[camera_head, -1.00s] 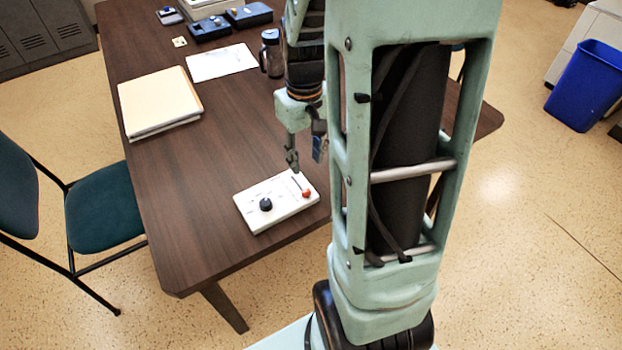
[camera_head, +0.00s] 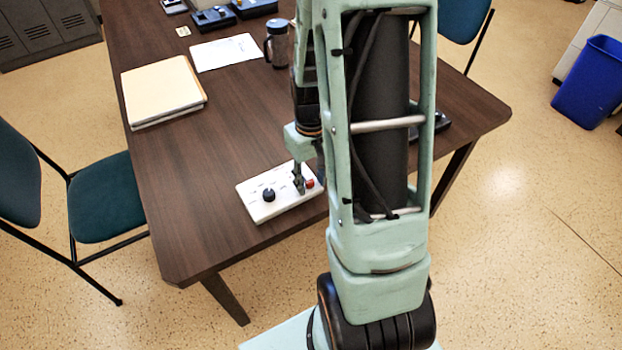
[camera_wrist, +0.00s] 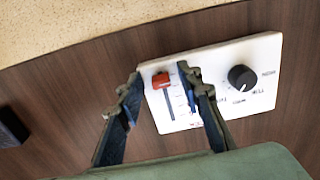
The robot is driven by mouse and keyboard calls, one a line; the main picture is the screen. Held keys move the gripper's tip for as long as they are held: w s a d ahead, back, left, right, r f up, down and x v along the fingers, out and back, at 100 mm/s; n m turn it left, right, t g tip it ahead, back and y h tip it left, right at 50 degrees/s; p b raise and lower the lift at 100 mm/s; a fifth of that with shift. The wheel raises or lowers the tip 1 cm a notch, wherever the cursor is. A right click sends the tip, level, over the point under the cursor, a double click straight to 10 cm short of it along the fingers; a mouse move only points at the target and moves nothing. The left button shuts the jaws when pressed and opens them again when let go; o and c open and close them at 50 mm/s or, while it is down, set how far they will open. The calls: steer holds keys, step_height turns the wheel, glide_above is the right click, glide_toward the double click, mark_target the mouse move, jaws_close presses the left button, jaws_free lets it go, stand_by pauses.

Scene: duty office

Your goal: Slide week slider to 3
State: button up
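The white control panel (camera_head: 262,204) lies on the near part of the dark wooden table. In the wrist view the panel (camera_wrist: 215,62) shows a red slider knob (camera_wrist: 161,79) at one end of a dark straight slot with tick marks. A black round dial (camera_wrist: 241,77) sits beside it on the panel. My gripper (camera_wrist: 157,84) is open, with one finger on each side of the slider slot and the red knob between the fingertips. I cannot tell if a finger touches the knob. In the head view my gripper (camera_head: 299,188) is down at the panel, next to the red knob (camera_head: 309,183).
A cream folder (camera_head: 163,92), a paper sheet (camera_head: 225,52) and a dark bottle (camera_head: 277,44) lie or stand farther back on the table (camera_head: 215,150). A dark object (camera_wrist: 12,127) shows at the wrist view's left edge. The table around the panel's left is clear.

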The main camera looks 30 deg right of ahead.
mark_target(304, 170)
steer(key=shift+c, duration=0.2)
jaws_close()
steer(key=shift+w+a, duration=0.1)
steer(key=shift+w, duration=1.7)
steer(key=shift+o, duration=0.2)
jaws_free()
